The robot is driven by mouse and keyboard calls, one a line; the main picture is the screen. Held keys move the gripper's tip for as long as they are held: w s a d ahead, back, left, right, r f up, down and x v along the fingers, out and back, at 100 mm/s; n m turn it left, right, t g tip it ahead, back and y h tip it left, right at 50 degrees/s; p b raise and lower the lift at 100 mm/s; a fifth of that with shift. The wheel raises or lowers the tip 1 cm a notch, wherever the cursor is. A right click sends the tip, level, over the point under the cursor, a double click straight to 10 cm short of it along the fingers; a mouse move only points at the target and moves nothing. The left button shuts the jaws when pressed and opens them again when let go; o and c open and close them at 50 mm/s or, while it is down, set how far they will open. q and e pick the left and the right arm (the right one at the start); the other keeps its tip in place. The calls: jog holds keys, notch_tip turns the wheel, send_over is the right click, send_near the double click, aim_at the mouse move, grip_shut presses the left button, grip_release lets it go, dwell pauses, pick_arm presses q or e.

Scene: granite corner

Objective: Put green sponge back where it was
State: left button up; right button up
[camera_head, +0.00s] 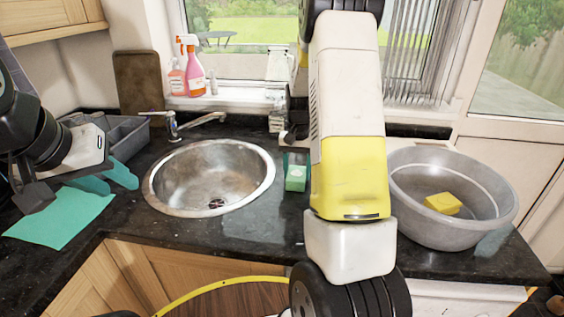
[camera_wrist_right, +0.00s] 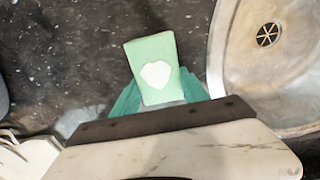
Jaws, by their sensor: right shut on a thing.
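The green sponge (camera_head: 296,178) is at the counter just right of the sink, with a pale mark on its face. In the right wrist view the sponge (camera_wrist_right: 152,55) sits between the two teal fingers of my right gripper (camera_wrist_right: 158,92), which is shut on it. I cannot tell whether the sponge touches the counter. My right arm hides most of this gripper in the head view. My left gripper (camera_head: 110,180) is at the left, open and empty, above the counter beside a green cloth (camera_head: 62,218).
The round metal sink (camera_head: 183,184) is empty. A grey basin (camera_head: 414,213) holding a yellow sponge (camera_head: 443,203) stands at the right. A tap (camera_head: 172,127), a grey tray (camera_head: 128,134) and spray bottles (camera_head: 195,72) are behind. Dark counter (camera_head: 251,222) in front of the sponge is clear.

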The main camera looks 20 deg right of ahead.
aim_at(297, 170)
jog(key=shift+f, duration=0.1)
jog(key=o, duration=1.2)
notch_tip(297, 170, up, 12)
jog(key=s+a+r+n+t+y, duration=0.2)
jog(key=s+a+r+n+t, duration=0.1)
jog(key=s+a+r, duration=0.65)
jog(key=s+a+r+n+t, duration=0.1)
jog(key=s+a+n+t, duration=0.1)
jog(key=s, duration=1.2)
jog(key=shift+s+a+n+t, duration=0.15)
jog(key=shift+a+n+t, duration=0.25)
jog(key=shift+a+t, duration=0.3)
jog(key=shift+a+r, duration=0.1)
jog(key=shift+r, duration=0.05)
